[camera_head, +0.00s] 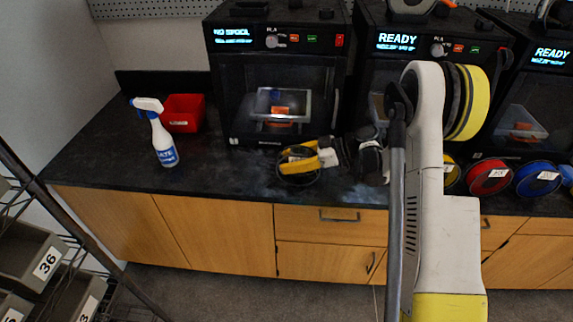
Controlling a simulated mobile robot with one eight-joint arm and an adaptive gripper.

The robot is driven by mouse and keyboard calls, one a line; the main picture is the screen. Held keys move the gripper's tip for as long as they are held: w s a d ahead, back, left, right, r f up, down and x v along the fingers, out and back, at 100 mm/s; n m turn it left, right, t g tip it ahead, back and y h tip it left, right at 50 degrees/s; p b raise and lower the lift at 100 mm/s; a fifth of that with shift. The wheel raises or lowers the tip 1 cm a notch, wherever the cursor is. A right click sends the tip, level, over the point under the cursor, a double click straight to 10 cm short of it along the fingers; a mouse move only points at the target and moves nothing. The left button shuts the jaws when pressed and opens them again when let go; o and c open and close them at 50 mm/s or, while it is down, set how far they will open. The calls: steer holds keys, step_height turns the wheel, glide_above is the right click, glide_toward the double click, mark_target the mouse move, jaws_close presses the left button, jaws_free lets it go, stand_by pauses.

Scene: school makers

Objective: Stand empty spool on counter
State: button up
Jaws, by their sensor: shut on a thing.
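The empty spool (297,179) is black and round, in the middle of the view at the dark counter (225,170), in front of the left printer. My gripper (297,160), with yellow and dark parts, reaches it from the right and is shut on it. The gripper covers part of the spool. Black on black, I cannot tell whether the spool touches the counter or hangs just above it, nor its exact tilt.
A spray bottle (160,138) and a red bin (184,113) stand at left. The left printer (275,80) reads "NO SPOOL". Red (487,177) and blue (538,179) spools stand at right. Counter between bottle and gripper is clear. Shelf bins (30,252) are lower left.

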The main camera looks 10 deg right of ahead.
steer(key=shift+r, duration=0.1)
steer(key=o, duration=1.1)
